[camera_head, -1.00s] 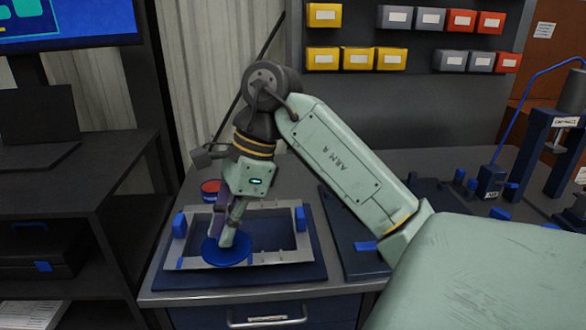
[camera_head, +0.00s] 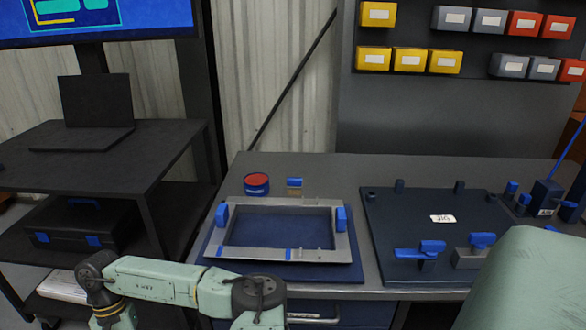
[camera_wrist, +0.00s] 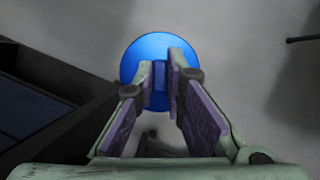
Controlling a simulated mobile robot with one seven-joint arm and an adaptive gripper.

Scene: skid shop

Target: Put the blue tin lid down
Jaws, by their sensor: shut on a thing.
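The blue tin lid (camera_wrist: 148,48) is a round blue disc with a raised grip in its middle. It shows in the wrist view only. My gripper (camera_wrist: 161,72) is shut on that grip, with purple-padded fingers on both sides. The lid hangs over a plain grey surface that looks like the floor. A small open blue tin with red inside (camera_head: 257,184) stands on the bench behind the grey frame. In the head view, my folded arm is at the bottom left and its gripper end is out of frame.
A grey rectangular frame (camera_head: 232,207) lies on a dark blue mat (camera_head: 212,248) on the bench (camera_head: 330,170). A dark blue jig board (camera_head: 400,205) is to its right. Dark shelving (camera_head: 160,147) stands left, with a laptop (camera_head: 97,108) and case (camera_head: 75,225).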

